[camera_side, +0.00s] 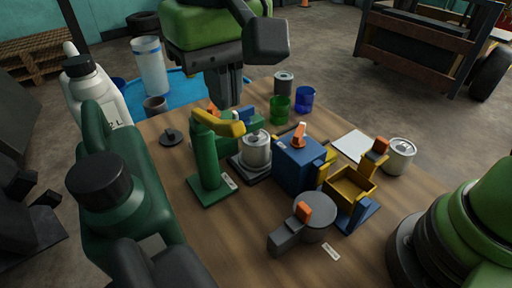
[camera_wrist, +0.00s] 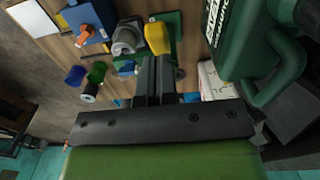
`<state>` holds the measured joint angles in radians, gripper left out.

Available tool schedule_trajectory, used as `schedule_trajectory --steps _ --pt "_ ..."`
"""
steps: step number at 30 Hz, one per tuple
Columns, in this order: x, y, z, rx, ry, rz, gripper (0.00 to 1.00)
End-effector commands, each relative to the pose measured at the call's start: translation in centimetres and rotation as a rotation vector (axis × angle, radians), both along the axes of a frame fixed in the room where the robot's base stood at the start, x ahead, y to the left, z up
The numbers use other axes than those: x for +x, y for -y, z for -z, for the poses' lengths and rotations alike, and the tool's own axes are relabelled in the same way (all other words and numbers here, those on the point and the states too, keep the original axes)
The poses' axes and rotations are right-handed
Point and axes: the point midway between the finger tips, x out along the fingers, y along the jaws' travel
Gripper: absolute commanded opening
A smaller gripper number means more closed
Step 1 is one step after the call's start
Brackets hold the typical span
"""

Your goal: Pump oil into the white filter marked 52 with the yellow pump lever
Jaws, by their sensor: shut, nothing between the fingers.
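The green oil pump (camera_side: 207,160) stands upright on a square green base, with its yellow lever (camera_side: 224,122) pointing right. A light metallic filter can (camera_side: 256,150) sits on a dark stand beside the pump, near the lever's end; its marking is not readable. In the wrist view the yellow lever (camera_wrist: 157,38) lies just beyond my fingertips, with the can (camera_wrist: 125,40) to its left. My gripper (camera_side: 231,102) is shut and empty, pointing down behind and above the lever, apart from it. It also shows in the wrist view (camera_wrist: 158,62).
Another whitish can (camera_side: 400,156) stands at the right. A blue box (camera_side: 298,165) with an orange piece is right of the pump. Green (camera_side: 280,108) and blue cups (camera_side: 305,98) stand behind. A large green jug (camera_side: 115,200) and white jug (camera_side: 95,100) crowd the left.

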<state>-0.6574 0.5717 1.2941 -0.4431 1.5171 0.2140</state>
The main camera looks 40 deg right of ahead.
Motion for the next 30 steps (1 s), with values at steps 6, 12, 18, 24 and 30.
schedule_trajectory --steps 6,12,18,24,30 --pt "0.0 0.0 0.7 -0.001 -0.002 0.001 0.00" --pt "0.0 0.0 1.7 -0.001 -0.001 0.000 0.00" --pt "0.0 0.0 2.2 -0.001 -0.001 0.000 0.00" --pt "0.0 0.0 3.1 -0.002 -0.002 -0.001 0.00" --pt "0.0 0.0 4.0 -0.001 -0.001 0.000 0.00"
